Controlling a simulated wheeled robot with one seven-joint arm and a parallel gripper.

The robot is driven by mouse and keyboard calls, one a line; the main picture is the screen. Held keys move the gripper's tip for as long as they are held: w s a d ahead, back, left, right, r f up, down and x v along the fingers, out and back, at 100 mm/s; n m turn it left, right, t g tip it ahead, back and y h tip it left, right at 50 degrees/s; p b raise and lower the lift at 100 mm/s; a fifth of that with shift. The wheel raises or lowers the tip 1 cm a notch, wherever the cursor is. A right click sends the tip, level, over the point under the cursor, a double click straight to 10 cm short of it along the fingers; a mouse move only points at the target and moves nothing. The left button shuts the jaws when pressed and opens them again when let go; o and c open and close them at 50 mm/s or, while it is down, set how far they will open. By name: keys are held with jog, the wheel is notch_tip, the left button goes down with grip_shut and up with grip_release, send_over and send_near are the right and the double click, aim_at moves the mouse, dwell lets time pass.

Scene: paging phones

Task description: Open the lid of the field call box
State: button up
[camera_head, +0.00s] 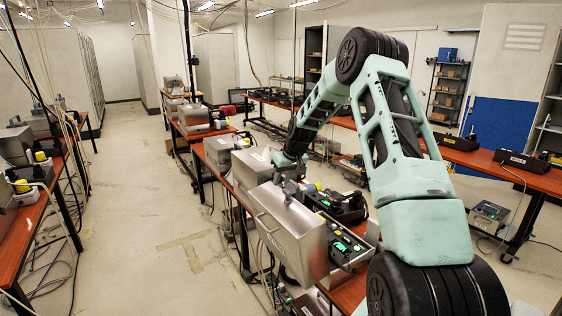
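The field call box appears to be the unit on the table in front of me. Its large silver metal lid (290,232) stands raised at the left of a dark panel (345,244) with green lit parts and black knobs. Lettering and a handle show on the lid's face. My gripper (288,196) is at the upper edge of the lid, close to or touching it. The fingers are small and dark here, so I cannot tell whether they are open or shut. The hinge is hidden.
A similar silver box (252,165) stands just behind, with black equipment (338,204) to its right. More units line the left table (28,205). Loose cables hang under the tables. The floor aisle (150,205) on the left is clear.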

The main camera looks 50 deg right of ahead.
jog(key=s+a+r+p, duration=0.2)
jog(key=a+r+p, duration=0.1)
jog(key=r, duration=0.4)
jog(key=shift+s+a+r, duration=0.25)
jog(key=shift+s+a, duration=0.05)
dwell(0.4)
dwell(0.5)
jog(key=b+v, duration=0.6)
jog(key=v, duration=1.1)
jog(key=shift+r, duration=0.2)
jog(key=shift+s, duration=0.15)
